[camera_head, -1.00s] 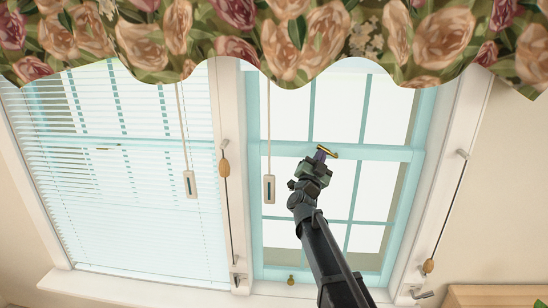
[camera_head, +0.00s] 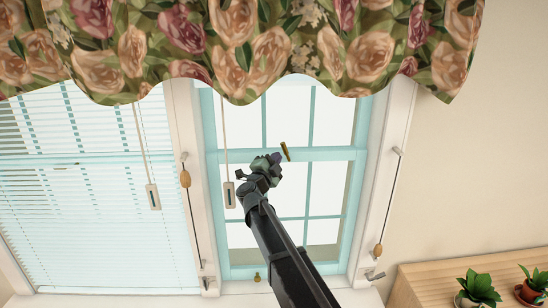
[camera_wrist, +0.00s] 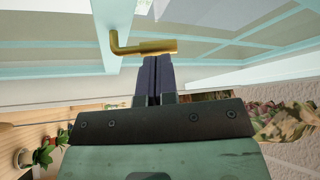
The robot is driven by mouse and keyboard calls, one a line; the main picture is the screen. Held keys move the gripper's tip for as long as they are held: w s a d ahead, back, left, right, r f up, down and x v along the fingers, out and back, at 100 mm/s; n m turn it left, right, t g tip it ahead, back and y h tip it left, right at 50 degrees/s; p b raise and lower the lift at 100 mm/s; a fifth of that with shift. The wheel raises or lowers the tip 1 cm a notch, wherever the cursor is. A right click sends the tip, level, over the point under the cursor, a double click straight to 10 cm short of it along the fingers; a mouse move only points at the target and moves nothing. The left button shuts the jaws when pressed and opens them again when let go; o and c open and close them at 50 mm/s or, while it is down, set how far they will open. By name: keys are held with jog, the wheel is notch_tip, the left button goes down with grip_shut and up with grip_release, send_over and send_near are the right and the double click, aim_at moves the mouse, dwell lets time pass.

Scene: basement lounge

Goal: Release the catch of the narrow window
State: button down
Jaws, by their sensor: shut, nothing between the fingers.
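The narrow window (camera_head: 348,200) has a pale teal frame and a cross rail. Its brass catch (camera_head: 286,151) is on the middle of that rail and stands steeply across it in the head view. In the wrist view the catch (camera_wrist: 145,47) is an L-shaped brass lever, its long arm just beyond my fingertips. My gripper (camera_head: 278,158) is just left of the catch. In the wrist view the gripper (camera_wrist: 155,60) has its dark fingers shut together with nothing between them. I cannot tell whether the tips touch the lever.
A floral valance (camera_head: 235,50) hangs above. A blind (camera_head: 80,190) covers the left window, and a cord with a pull (camera_head: 229,194) hangs left of my gripper. Potted plants (camera_head: 478,290) stand on a wooden top (camera_head: 425,280) at the lower right.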

jog(key=s+a, duration=0.5)
jog(key=s, duration=0.7)
jog(key=shift+a+f, duration=0.15)
jog(key=shift+a, duration=0.05)
